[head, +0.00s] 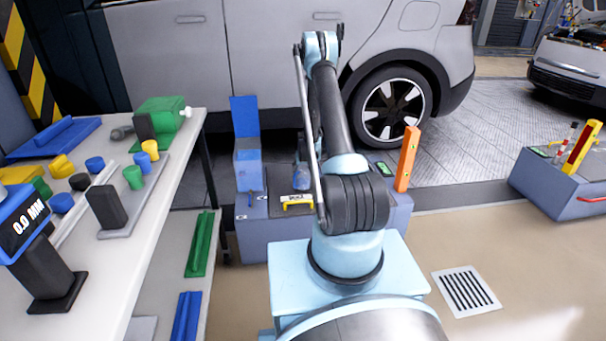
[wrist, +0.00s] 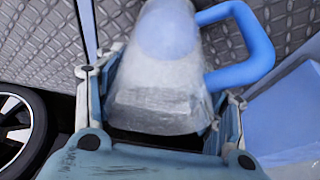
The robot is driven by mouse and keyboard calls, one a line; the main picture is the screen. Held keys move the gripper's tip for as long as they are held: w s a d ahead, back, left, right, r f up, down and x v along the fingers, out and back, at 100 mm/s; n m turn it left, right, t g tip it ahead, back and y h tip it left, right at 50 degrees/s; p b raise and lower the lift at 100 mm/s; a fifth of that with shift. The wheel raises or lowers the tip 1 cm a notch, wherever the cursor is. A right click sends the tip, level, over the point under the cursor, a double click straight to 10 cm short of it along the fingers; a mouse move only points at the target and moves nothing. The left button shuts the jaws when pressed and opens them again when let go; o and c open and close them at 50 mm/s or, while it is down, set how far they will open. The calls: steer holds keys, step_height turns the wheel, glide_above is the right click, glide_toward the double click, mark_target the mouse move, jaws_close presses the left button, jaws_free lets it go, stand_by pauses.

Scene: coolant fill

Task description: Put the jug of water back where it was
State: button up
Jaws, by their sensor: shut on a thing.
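The jug (wrist: 155,100) is clear and whitish with a blue loop handle (wrist: 262,45), seen close up in the wrist view. My gripper (wrist: 162,112) is shut on the jug's body, with one finger on each side. The handle sticks out to the right, clear of the fingers. In the head view my arm reaches toward the car. A small bluish shape beside the arm shows there, partly hidden, and I cannot clearly make out the gripper or jug. I cannot tell the water level or whether the jug touches anything below.
A grey-blue cart (head: 255,234) beside the car carries a blue bin (head: 248,172), a yellow-handled item (head: 297,203) and an orange post (head: 407,160). A cluttered workbench (head: 165,215) stands at left. The car's wheel (head: 391,108) is close behind.

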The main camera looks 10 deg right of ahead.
steer(key=o, duration=1.5)
steer(key=shift+c, duration=0.2)
